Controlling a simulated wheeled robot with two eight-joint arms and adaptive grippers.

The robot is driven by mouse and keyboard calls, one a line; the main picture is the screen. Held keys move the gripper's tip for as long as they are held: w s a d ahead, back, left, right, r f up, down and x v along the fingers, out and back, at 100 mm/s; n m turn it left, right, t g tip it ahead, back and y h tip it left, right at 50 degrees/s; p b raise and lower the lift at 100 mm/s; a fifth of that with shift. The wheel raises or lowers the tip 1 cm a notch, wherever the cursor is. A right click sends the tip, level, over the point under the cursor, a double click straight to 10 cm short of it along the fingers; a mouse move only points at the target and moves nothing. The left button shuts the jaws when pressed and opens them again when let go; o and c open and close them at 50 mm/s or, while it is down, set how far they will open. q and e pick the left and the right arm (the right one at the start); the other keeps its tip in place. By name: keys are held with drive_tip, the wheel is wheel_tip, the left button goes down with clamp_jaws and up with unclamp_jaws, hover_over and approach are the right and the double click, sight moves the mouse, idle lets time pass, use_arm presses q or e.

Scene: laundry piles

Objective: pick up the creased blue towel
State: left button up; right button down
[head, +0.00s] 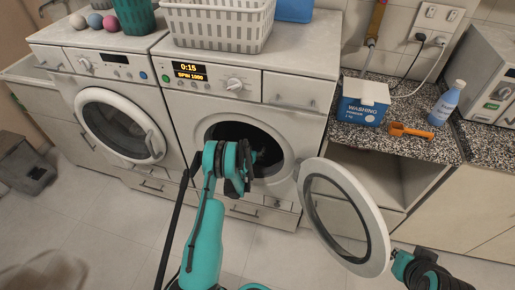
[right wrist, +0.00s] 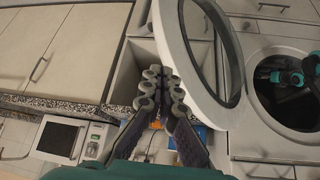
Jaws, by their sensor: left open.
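I cannot make out the creased blue towel in either view; the inside of the drum is dark and partly hidden by my left arm. My left gripper (head: 262,150) reaches into the open drum of the right washing machine (head: 183,100). It is open, and it also shows inside the drum opening in the right wrist view (right wrist: 285,76). My right gripper (head: 428,272) is low at the right, beside the open round door (head: 379,240). In the right wrist view, its fingertips (right wrist: 162,82) are drawn together near the door rim (right wrist: 178,45), with nothing visible between them.
A second washer (head: 84,84) with its door closed stands left. A white basket (head: 225,35) and a blue container (head: 295,10) sit on top. The right counter (head: 430,148) holds a washing-powder box (head: 362,103), an orange scoop (head: 408,130) and a blue bottle (head: 446,104).

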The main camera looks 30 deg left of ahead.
use_arm(q)
drive_tip(key=shift+w+a+f, duration=0.1)
drive_tip(key=shift+w+f, duration=0.3)
drive_tip(key=shift+w, duration=0.1)
drive_tip(key=shift+r, duration=0.1)
drive_tip(key=shift+s+r, duration=0.2)
drive_tip(key=shift+r, duration=0.05)
drive_tip(key=shift+s, duration=0.1)
drive_tip(key=c, duration=1.4)
drive_tip(key=shift+o, duration=0.2)
